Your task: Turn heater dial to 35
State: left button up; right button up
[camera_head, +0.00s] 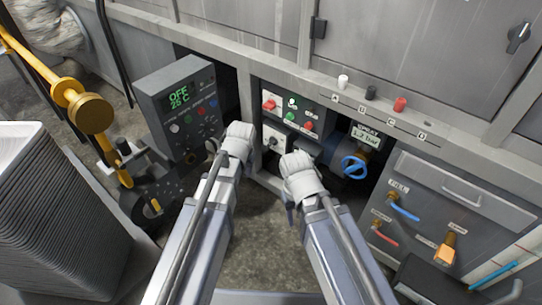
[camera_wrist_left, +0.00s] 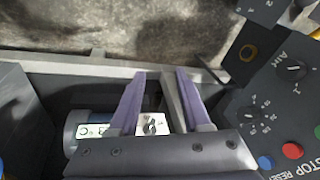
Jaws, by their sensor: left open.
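In the left wrist view a small dial (camera_wrist_left: 153,124) with a black pointer and printed marks sits on a pale plate beside a lit display (camera_wrist_left: 93,130); the display's digits are partly unreadable. I cannot tell for certain that it is the heater dial. My left gripper (camera_wrist_left: 161,76) is open, its two purple fingers framing the dial in the picture, with nothing between them. In the head view the left gripper (camera_head: 240,132) is beside the grey control box (camera_head: 178,105), whose display reads OFF and 25 C. My right gripper (camera_head: 298,165) is farther right; its jaws cannot be made out.
Several switches line a panel (camera_head: 291,104) behind the grippers. A blue valve wheel (camera_head: 354,167) stands to the right. The floor between my arms is clear.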

aim_at(271, 143)
pick_arm(q)
jog(key=w+d+m+t, duration=0.45)
jog(key=w+d, duration=0.55)
jog(key=w, duration=0.4)
jog(key=shift+m+g, duration=0.25)
jog(key=shift+g, duration=0.1)
jog(key=b+x, duration=0.7)
jog(key=shift+w+a, duration=0.15)
jog(key=shift+a, duration=0.05)
jog(key=shift+r, duration=0.1)
pick_arm(e)
notch_tip(271, 143, down, 9)
jog(key=shift+r, duration=0.15)
pick_arm(q)
jog(key=shift+c, duration=0.3)
grip_shut()
